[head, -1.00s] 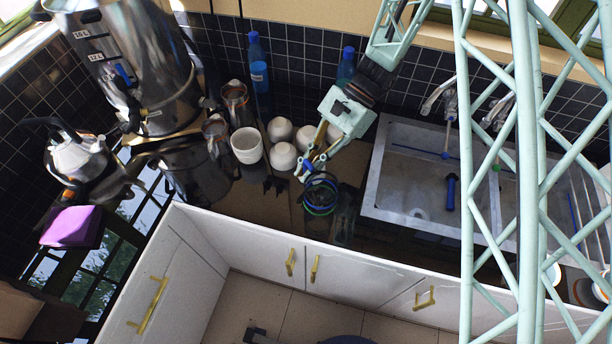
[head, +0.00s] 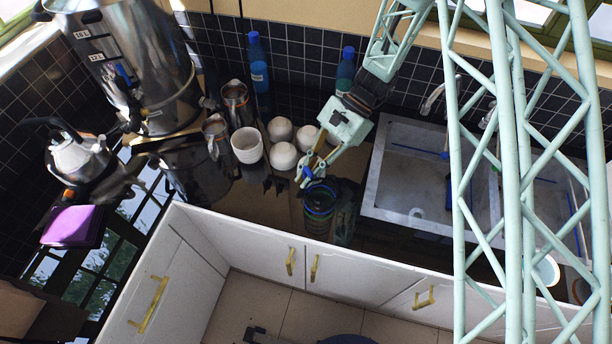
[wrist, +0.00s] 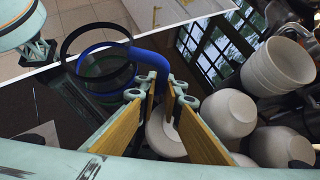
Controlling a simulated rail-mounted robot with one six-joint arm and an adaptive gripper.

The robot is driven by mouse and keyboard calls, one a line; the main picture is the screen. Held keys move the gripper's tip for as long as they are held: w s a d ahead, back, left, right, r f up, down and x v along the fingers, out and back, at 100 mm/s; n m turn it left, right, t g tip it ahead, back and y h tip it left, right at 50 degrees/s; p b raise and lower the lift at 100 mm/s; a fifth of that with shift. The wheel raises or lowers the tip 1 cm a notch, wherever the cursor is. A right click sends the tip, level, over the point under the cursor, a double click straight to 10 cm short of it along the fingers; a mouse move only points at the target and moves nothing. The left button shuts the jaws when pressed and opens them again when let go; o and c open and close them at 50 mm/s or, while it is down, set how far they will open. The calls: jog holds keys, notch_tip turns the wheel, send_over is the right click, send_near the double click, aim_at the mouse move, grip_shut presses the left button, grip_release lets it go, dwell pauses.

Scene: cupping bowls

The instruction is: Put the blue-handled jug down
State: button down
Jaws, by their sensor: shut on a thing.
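The blue-handled jug (head: 319,207) is clear, with dark and blue rings, and is at the dark countertop left of the sink in the head view. In the wrist view its dark round rim (wrist: 68,48) and blue handle (wrist: 150,62) show ahead of the fingertips. My gripper (head: 309,176) is at the jug's upper back side, shut on the blue handle. The wood-padded fingers also show in the wrist view (wrist: 160,92). The jug's base is not clear, so I cannot tell whether it touches the counter.
Several upturned white bowls (head: 283,156) and a stack of white bowls (head: 247,145) stand behind and left of the jug. Metal pitchers (head: 235,100) and a large urn (head: 140,65) stand further left. The sink (head: 385,205) is at right. The counter's front edge is close.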

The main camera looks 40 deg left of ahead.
jog(key=shift+f, duration=0.15)
jog(key=c, duration=2.8)
grip_release()
jog(key=shift+r, duration=0.2)
jog(key=shift+b+v, duration=0.35)
jog(key=shift+v, duration=5.65)
jog(key=shift+w, duration=0.1)
